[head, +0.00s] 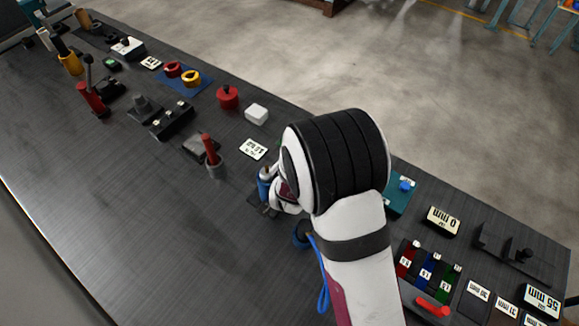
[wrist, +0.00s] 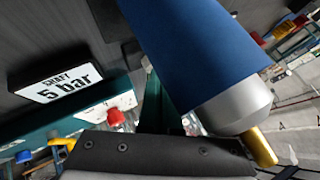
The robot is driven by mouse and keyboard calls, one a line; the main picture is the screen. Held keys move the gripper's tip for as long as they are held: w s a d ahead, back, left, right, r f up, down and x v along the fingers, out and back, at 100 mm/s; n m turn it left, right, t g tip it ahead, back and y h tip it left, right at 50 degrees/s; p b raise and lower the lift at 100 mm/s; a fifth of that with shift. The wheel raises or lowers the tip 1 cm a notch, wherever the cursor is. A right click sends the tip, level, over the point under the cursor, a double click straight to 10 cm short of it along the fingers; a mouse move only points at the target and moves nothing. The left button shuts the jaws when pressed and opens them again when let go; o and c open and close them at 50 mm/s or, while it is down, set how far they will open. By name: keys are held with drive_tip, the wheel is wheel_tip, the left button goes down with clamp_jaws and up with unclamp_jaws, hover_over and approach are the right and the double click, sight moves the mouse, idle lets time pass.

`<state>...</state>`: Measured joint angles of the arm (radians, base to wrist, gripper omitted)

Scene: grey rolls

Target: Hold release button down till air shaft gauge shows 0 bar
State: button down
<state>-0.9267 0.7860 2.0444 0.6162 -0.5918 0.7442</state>
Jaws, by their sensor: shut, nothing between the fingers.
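The shaft gauge (wrist: 75,82) shows in the wrist view as a tilted white display in a black housing, reading 5 bar. A red round cap (wrist: 115,117), possibly the release button, is below and right of it near a white plate. My gripper (head: 268,208) is shut and empty, low over the middle of the bench in the head view, largely hidden by my wrist. A blue cylinder (wrist: 195,45) with a silver collar and brass tip fills the upper middle of the wrist view. I cannot tell whether my fingertips touch a button.
A red handle in a grey cup (head: 214,165), a white block (head: 257,114) and a red knob (head: 228,97) stand left of my arm. A teal block (head: 400,193) and a 0 mm display (head: 442,221) are to its right. The bench's near left is clear.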

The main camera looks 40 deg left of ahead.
drive_tip(key=shift+s+a, duration=0.1)
drive_tip(key=shift+s, duration=0.3)
drive_tip(key=shift+w+a+r, duration=0.1)
drive_tip(key=shift+a+r, duration=0.05)
drive_tip(key=shift+r, duration=1.35)
drive_tip(key=shift+w+r, duration=0.1)
drive_tip(key=shift+r, duration=1.05)
